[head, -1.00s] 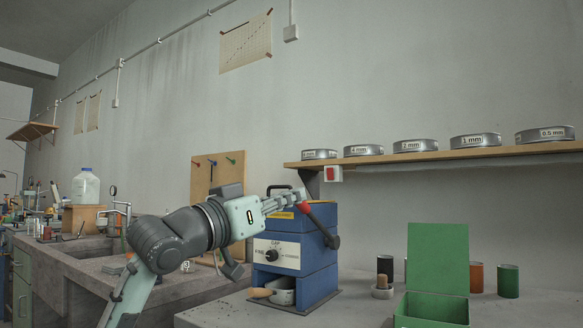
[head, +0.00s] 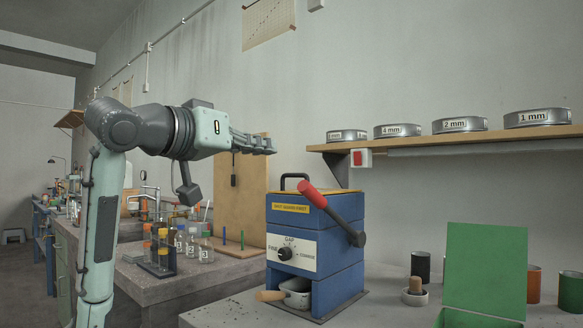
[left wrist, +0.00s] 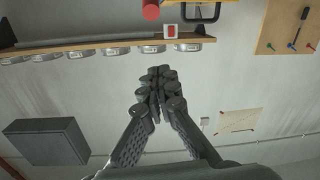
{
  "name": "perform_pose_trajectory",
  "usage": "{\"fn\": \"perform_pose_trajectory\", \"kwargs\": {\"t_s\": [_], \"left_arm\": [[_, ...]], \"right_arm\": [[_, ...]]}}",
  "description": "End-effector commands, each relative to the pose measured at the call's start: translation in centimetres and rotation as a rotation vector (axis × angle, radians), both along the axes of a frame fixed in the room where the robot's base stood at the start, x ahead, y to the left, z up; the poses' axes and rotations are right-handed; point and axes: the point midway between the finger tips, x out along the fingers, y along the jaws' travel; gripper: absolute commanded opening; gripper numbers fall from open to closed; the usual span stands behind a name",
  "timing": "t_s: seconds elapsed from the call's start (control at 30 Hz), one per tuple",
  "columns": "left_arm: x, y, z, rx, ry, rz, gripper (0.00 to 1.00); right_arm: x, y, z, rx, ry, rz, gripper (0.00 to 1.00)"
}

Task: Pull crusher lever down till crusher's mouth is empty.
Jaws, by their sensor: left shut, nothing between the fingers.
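The blue crusher (head: 335,265) stands on the bench in the head view, with a dial on its front. Its lever (head: 312,196) has a red grip pointing up and left and a dark rod running down to the right side. The lever's red end (left wrist: 151,9) shows at the top of the left wrist view. My left gripper (head: 270,146) is shut and empty, up and left of the lever and apart from it. Its closed fingers (left wrist: 156,88) fill the middle of the wrist view. The crusher's mouth is not visible, so its contents are hidden. My right gripper is out of view.
A metal pan (head: 297,291) with a wooden handle sits in the crusher's lower opening. A shelf (head: 450,138) with sieves hangs at right, above a green box (head: 485,270). A wooden tool board (head: 228,205) and bottles stand behind at left.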

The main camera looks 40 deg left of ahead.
Motion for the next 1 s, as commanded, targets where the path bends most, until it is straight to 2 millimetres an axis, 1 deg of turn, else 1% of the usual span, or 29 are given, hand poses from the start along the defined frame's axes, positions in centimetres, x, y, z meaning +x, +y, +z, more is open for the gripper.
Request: {"fn": "perform_pose_trajectory", "kwargs": {"t_s": [0.17, 0.57, 0.6, 0.8, 1.0], "left_arm": [[1.8, -0.1, -0.1, -0.002, 0.004, -0.003, 0.00], [10.4, -0.3, -0.3, -0.003, 0.004, -0.003, 0.00], [9.8, -0.3, -1.3, 0.001, 0.002, -0.001, 0.00], [8.9, -0.7, -3.1, 0.001, 0.001, -0.001, 0.00], [8.5, -0.8, -3.9, 0.001, 0.000, -0.001, 0.00]], "right_arm": [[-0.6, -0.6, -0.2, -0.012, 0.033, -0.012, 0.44], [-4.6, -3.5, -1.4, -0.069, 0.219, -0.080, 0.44], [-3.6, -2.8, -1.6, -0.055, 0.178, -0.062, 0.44], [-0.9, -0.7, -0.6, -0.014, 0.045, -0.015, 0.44], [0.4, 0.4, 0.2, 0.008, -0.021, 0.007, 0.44]]}}
